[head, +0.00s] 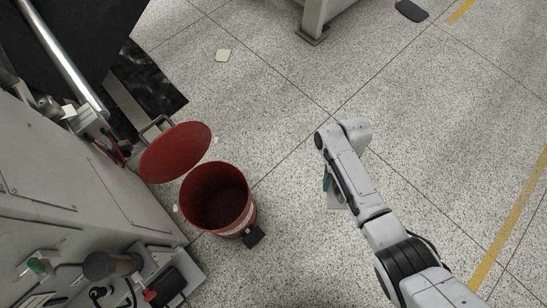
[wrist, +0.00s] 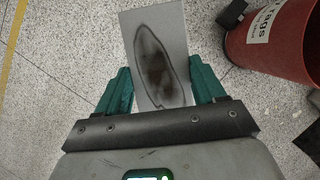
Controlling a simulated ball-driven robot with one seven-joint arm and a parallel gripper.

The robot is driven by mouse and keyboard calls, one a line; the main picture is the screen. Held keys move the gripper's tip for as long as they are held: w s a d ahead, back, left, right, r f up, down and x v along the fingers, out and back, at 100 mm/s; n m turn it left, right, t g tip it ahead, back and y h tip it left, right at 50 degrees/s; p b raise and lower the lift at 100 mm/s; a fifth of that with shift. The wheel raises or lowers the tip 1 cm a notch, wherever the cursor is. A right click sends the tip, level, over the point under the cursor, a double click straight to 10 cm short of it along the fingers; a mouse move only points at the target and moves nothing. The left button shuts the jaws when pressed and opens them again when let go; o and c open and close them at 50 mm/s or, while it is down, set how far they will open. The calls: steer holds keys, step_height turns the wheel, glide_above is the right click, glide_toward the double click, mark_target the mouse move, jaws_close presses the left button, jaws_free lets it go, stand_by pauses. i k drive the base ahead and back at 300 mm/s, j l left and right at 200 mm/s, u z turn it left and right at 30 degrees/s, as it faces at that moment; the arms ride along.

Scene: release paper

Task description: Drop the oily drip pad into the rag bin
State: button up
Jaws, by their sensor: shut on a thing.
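My gripper (wrist: 159,68) is shut on the oily drip pad (wrist: 155,30), a pale grey rectangle with a dark brown oval stain, held between the two green fingers in the wrist view. In the head view, the gripper's green finger (head: 327,183) shows beside my arm, and a pale piece of the pad (head: 334,201) shows below it; the rest is hidden. The red rag bin (head: 240,215) stands to the left of my gripper, its round lid (head: 176,152) swung open. The bin also shows at the upper right of the wrist view (wrist: 290,45), apart from the pad.
A grey machine (head: 60,180) with knobs and a silver bar fills the left side, close to the bin. A black pedal (head: 254,236) is at the bin's base. Speckled floor between gripper and bin is clear.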

mark_target(234, 211)
steer(key=i+l+u, duration=0.15)
steer(key=l+u, duration=0.45)
steer(key=l, duration=0.2)
steer(key=i+l+u, duration=0.1)
steer(key=l+u, duration=0.2)
steer(key=l, duration=0.15)
steer(key=i+j+u, duration=0.15)
steer(key=u, duration=0.25)
steer(key=i+j+u, duration=0.1)
steer(key=u, duration=0.25)
steer(key=i+u, duration=0.25)
steer(key=u, duration=0.15)
